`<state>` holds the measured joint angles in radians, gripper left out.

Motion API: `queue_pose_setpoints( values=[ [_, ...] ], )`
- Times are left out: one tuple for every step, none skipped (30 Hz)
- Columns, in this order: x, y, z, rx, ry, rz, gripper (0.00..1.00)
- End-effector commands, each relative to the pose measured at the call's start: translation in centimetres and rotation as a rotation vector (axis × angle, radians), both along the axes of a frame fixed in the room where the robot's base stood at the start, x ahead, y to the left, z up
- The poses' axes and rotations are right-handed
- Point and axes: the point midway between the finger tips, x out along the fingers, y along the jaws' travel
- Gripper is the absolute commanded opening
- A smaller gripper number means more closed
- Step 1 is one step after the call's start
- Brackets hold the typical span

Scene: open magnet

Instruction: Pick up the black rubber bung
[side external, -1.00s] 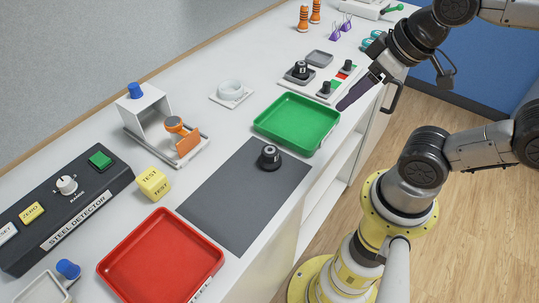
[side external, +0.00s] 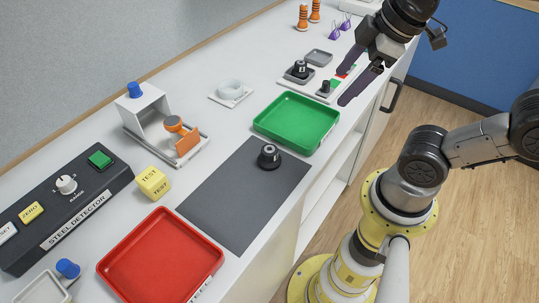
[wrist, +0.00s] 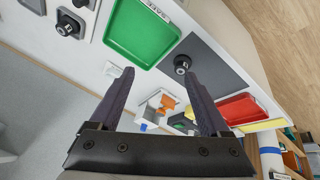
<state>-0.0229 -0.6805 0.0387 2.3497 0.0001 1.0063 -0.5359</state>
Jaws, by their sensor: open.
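A small black piece with a pale ring near its top (side external: 269,157) stands on the dark grey mat (side external: 225,200); it is the likely black rubber bung. It also shows in the wrist view (wrist: 182,64), beyond my fingertips and a little right of centre. Similar dark pieces stand on small grey trays at the back, one larger (side external: 300,70) and one smaller (side external: 324,88), so I cannot be sure which is the bung.
A green tray (side external: 297,122) lies between my gripper and the mat. A red tray (side external: 160,262), a yellow TEST block (side external: 152,182) and a steel detector (side external: 65,212) are nearer the camera. A white stand (side external: 145,115) and a white ring dish (side external: 230,90) stand behind.

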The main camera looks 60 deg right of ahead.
Motion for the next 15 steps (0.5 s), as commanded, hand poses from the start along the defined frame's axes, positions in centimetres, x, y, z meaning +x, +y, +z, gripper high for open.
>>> queue_pose_setpoints(
  values=[
    [1.2,0.5,0.5,-0.044,0.038,0.123,0.80],
    [1.9,0.9,0.7,-0.072,0.061,0.205,0.80],
    [3.0,1.4,1.0,-0.106,0.092,0.318,0.80],
    [3.9,1.9,1.1,-0.130,0.120,0.405,0.80],
    [4.8,2.5,1.1,-0.153,0.145,0.494,0.80],
    [5.9,3.4,0.9,-0.178,0.181,0.601,0.80],
    [6.7,4.0,0.8,-0.192,0.204,0.674,0.80],
    [7.5,4.7,0.5,-0.202,0.227,0.737,0.80],
    [8.4,5.6,0.1,-0.214,0.254,0.810,0.80],
    [9.0,6.2,-0.2,-0.220,0.275,0.853,0.80],
    [9.5,6.8,-0.6,-0.224,0.291,0.890,0.80],
    [10.1,7.5,-1.2,-0.225,0.312,0.921,0.80],
    [10.4,8.0,-1.6,-0.224,0.328,0.935,0.80],
    [10.7,8.5,-2.0,-0.224,0.340,0.948,0.80],
    [10.9,9.0,-2.4,-0.224,0.354,0.961,0.80]
  ],
)
